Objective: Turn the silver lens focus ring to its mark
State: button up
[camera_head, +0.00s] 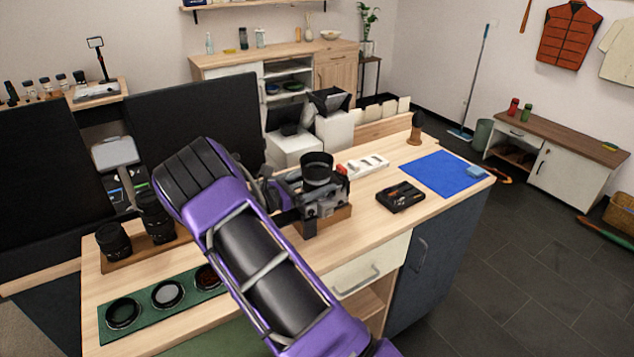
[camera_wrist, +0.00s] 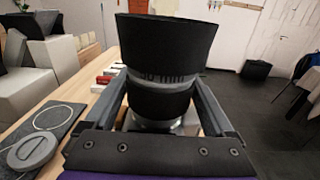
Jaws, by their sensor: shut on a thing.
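A silver-and-black camera (camera_head: 322,197) stands on a wooden block on the workbench, its black lens (camera_head: 316,168) pointing up. In the wrist view the wide black hood (camera_wrist: 168,42) tops the lens, with a grey ribbed band (camera_wrist: 160,77) under it. A black barrel section (camera_wrist: 160,103) follows, with silver metal (camera_wrist: 150,126) low down, partly hidden by my gripper's body. My gripper (camera_wrist: 163,84) has one finger on each side of the lens and is shut on it. My gripper (camera_head: 290,203) also shows beside the camera in the head view. I cannot make out the mark.
Black lenses (camera_head: 114,240) stand on a wooden board at the left. A green mat (camera_head: 143,328) with round filters lies in front. Right of the camera are a black tool tray (camera_head: 400,197), a white box (camera_head: 368,164) and a blue mat (camera_head: 440,173). Dark panels rise behind my arm.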

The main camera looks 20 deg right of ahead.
jog(key=shift+t, duration=0.3)
jog(key=n+t+y, duration=0.2)
jog(key=t, duration=0.1)
jog(key=n+t+y, duration=0.1)
jog(key=n+t, duration=0.2)
jog(key=t, duration=0.1)
jog(key=shift+s+n+y, duration=0.1)
jog(key=shift+n+y, duration=0.2)
jog(key=shift+y, duration=0.1)
jog(key=shift+n+t+y, duration=1.5)
jog(key=shift+t+y, duration=0.2)
jog(key=shift+y, duration=0.3)
jog(key=o, duration=1.1)
jog(key=v, duration=1.7)
jog(key=shift+s+a+f+b, duration=0.1)
jog(key=shift+s+f+b, duration=0.1)
jog(key=shift+b, duration=0.15)
